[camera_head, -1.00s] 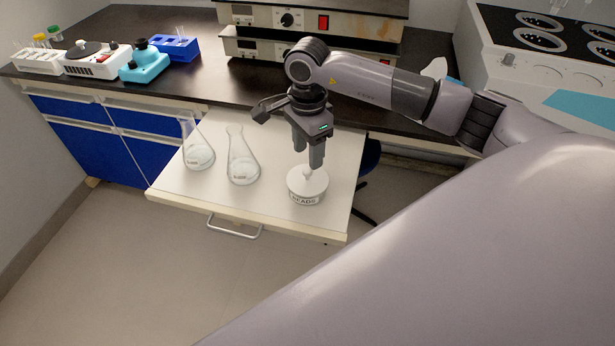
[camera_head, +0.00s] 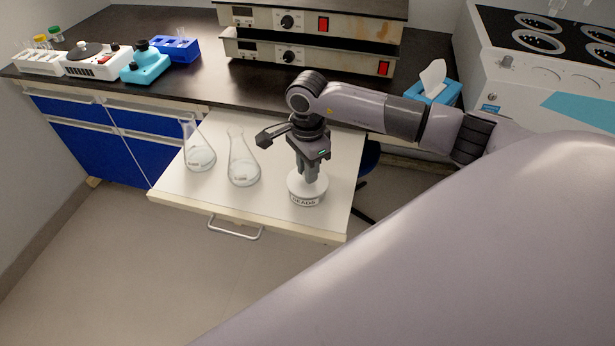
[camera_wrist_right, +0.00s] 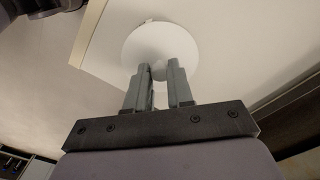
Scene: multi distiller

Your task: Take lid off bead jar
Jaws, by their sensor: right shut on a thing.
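The bead jar (camera_head: 304,200) is short, white and round, with a "BEADS" label facing the front. It stands upright on the pulled-out white board, near its right front. Its white lid (camera_head: 296,185) is on the jar and has a small knob on top. My right gripper (camera_head: 309,180) points down over the lid, shut on the knob, which its fingers mostly hide in the head view. In the right wrist view the fingers (camera_wrist_right: 159,72) close around the knob at the middle of the round lid (camera_wrist_right: 146,42). My left gripper is not in view.
Two glass flasks (camera_head: 243,165) (camera_head: 199,150) stand left of the jar on the board (camera_head: 215,205). Behind is a dark bench (camera_head: 215,85) with stacked instruments (camera_head: 300,52), a blue tissue box (camera_head: 440,92) and tube racks. The board's front left is clear.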

